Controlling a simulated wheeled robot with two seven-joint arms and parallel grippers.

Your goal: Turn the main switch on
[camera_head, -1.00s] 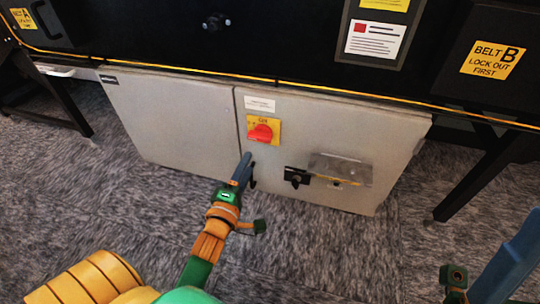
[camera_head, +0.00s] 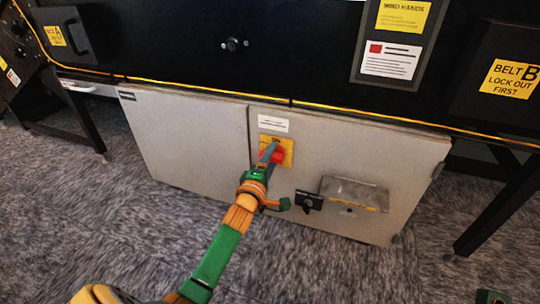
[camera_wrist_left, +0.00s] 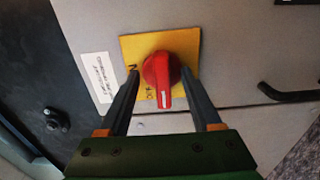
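The main switch is a red rotary knob (camera_head: 279,156) on a yellow plate (camera_head: 288,146), set in the grey cabinet's right door. My left gripper (camera_head: 269,150) is at the knob in the head view and covers part of it. In the left wrist view the knob (camera_wrist_left: 160,75) lies between the two spread fingers, one on each side. A small gap seems to show beside the knob, but I cannot tell whether a finger touches it. The knob's handle, with a white mark, points down in that view, near lettering on the plate. My right gripper's fingers are out of view.
The grey cabinet (camera_head: 190,130) stands under a black machine frame. Right of the switch are a black latch (camera_head: 308,201) and a clear-covered fitting (camera_head: 354,193). A white label (camera_head: 273,123) sits above the switch. Carpet in front is open.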

